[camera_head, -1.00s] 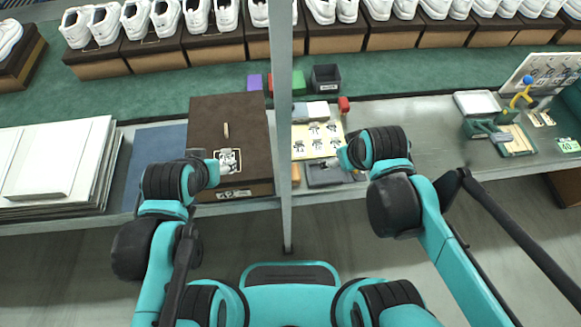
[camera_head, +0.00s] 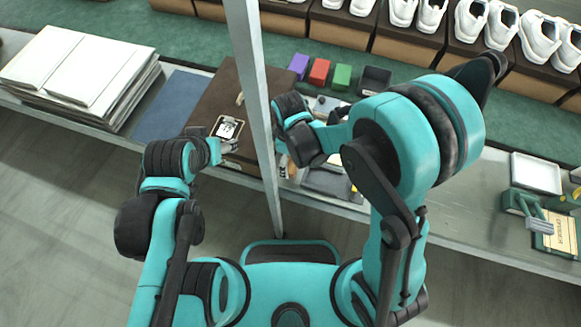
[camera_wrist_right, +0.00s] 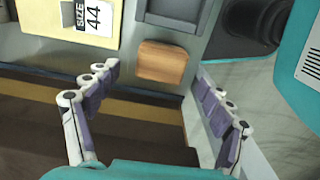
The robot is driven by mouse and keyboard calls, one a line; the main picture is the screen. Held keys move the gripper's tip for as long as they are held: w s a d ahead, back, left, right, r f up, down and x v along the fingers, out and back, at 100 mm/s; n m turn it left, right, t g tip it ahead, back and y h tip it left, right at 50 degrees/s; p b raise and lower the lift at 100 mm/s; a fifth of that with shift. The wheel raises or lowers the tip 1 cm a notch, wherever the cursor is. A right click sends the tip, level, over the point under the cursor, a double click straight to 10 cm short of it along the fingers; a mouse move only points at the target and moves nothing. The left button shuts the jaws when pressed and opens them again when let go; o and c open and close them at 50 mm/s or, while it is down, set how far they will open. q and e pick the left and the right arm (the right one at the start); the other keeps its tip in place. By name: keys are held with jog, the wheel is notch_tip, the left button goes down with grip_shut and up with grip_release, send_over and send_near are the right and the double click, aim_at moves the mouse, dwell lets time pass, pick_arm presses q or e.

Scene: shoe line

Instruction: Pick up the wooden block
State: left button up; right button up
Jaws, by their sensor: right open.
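The wooden block (camera_wrist_right: 162,62) is a small tan-brown piece on the grey table in the right wrist view. A sliver of it may show in the head view, mostly covered by my right wrist. My right gripper (camera_wrist_right: 157,71) is open and empty. Its fingers reach towards the block, one on either side in the picture, with no clear contact. My left gripper (camera_head: 230,147) is beside the brown box near a shoe-picture label (camera_head: 228,128); its jaws are too small to read.
The brown box (camera_head: 208,104) and a grey metal post (camera_head: 257,100) stand close to my right wrist. Purple (camera_head: 298,66), red (camera_head: 319,72) and green (camera_head: 342,77) blocks lie behind. A yellow size-44 card (camera_wrist_right: 60,17) and a dark grey tray (camera_wrist_right: 172,14) border the block.

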aim_at(290, 165)
notch_tip(290, 165, down, 5)
jog(key=b, duration=0.2)
jog(key=shift+d+f+b, duration=0.15)
jog(key=shift+b, duration=0.15)
jog(key=shift+s, duration=0.1)
jog(key=c, duration=1.3)
jog(key=shift+r, duration=0.2)
notch_tip(290, 165, up, 5)
jog(key=p, duration=0.2)
jog(key=shift+s+f+p, duration=0.1)
jog(key=shift+s+p, duration=0.05)
jog(key=shift+p, duration=0.25)
jog(key=s+d+r+p, duration=0.1)
jog(key=s+r, duration=0.1)
jog(key=s, duration=0.1)
jog(key=s+d+r+p, duration=0.1)
jog(key=s+d+r, duration=0.1)
jog(key=s, duration=0.1)
jog(key=s+d+r+p, duration=0.1)
jog(key=s+d+r, duration=0.1)
jog(key=s, duration=0.2)
jog(key=shift+s+p, duration=0.1)
jog(key=shift+p, duration=0.2)
